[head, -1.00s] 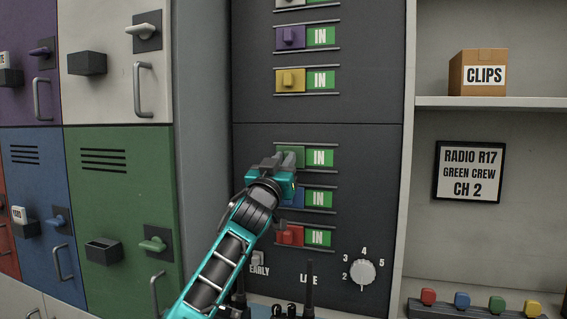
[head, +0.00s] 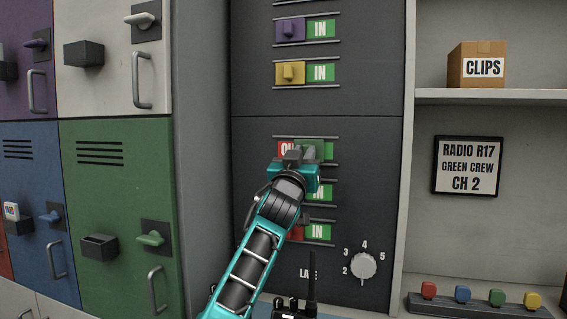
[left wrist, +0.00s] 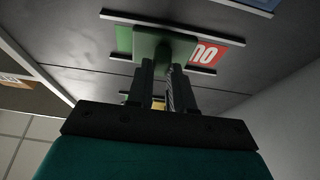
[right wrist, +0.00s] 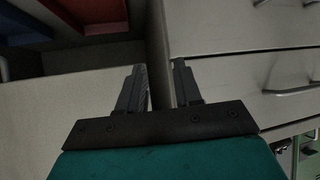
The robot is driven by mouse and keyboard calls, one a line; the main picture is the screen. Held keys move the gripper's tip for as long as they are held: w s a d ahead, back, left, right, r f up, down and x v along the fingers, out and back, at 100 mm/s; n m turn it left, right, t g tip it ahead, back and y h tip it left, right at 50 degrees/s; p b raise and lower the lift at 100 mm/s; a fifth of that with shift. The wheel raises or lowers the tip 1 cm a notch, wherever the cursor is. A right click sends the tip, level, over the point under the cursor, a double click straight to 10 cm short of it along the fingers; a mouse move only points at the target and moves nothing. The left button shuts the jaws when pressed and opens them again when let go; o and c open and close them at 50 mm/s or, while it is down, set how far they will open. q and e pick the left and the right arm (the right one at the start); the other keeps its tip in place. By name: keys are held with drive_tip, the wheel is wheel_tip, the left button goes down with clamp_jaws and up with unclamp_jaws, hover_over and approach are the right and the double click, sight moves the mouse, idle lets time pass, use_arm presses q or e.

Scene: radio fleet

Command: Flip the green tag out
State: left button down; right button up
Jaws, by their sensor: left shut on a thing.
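The green tag (head: 315,148) sits on its rails in the dark panel, at the right part of its slot. A red area with partly hidden letters (head: 285,149) shows to its left in the head view. My left gripper (head: 298,158) is shut on the green tag's knob. In the left wrist view the green tag (left wrist: 150,47) lies over the fingertips (left wrist: 163,68), with the red lettered area (left wrist: 212,55) beside it, upside down. My right gripper (right wrist: 160,70) is open and empty, away from the panel.
Yellow (head: 291,72) and purple (head: 290,30) tags above show green IN signs. Slots below, partly behind my arm, also show IN. A dial (head: 363,265) sits lower right. Lockers (head: 115,210) stand left; a shelf with a CLIPS box (head: 476,66) is right.

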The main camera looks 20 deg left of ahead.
use_arm(q)
drive_tip(key=d, duration=0.2)
drive_tip(key=shift+s+d+b, duration=0.1)
drive_tip(key=shift+d+b, duration=0.2)
drive_tip(key=shift+d, duration=0.1)
drive_tip(key=c, duration=1)
unclamp_jaws()
drive_tip(key=shift+d, duration=0.1)
approach(321, 146)
drive_tip(key=shift+b+v, duration=0.45)
drive_tip(key=shift+v, duration=0.7)
